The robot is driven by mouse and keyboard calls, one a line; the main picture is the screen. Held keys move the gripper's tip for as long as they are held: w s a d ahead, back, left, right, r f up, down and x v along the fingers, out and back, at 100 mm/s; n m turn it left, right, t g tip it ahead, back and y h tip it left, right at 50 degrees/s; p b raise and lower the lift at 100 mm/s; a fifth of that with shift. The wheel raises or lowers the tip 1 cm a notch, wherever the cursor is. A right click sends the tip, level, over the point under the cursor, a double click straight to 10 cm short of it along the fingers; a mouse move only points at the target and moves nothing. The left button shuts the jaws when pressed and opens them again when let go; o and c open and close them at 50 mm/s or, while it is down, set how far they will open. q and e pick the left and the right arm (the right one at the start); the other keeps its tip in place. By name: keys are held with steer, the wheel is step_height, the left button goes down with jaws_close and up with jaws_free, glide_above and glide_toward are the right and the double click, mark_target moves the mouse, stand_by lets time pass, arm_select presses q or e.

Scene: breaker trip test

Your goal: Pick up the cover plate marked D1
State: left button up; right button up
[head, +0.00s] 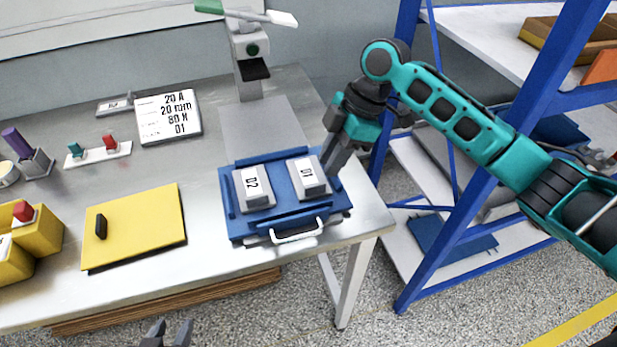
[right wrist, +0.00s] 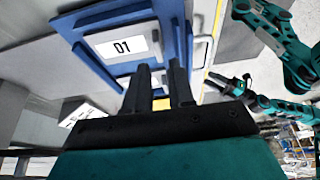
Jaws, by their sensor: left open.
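The cover plate marked D1 (head: 312,184) is a light grey block with a white label, sitting on the right side of the blue tray (head: 239,228). In the right wrist view its D1 label (right wrist: 122,46) shows just beyond my fingertips. My right gripper (head: 334,158) is beside the plate's right edge, pointing down, with its fingers apart and nothing visible between them. I cannot tell whether it touches the plate. A similar plate marked D2 (head: 254,188) sits to its left. My left gripper (head: 166,334) is open and empty at the bottom, below the table's front edge.
A yellow panel (head: 140,235) with a black handle lies left of the tray. A test stand (head: 248,60) stands behind the tray. Yellow bins (head: 38,234) are far left. A blue-framed shelf (head: 477,185) stands close on the right.

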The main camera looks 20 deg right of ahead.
mark_target(316, 184)
steer(key=x, duration=0.6)
steer(key=shift+w+a+f, duration=0.1)
steer(key=shift+f, duration=0.15)
steer(key=shift+c, duration=0.2)
jaws_close()
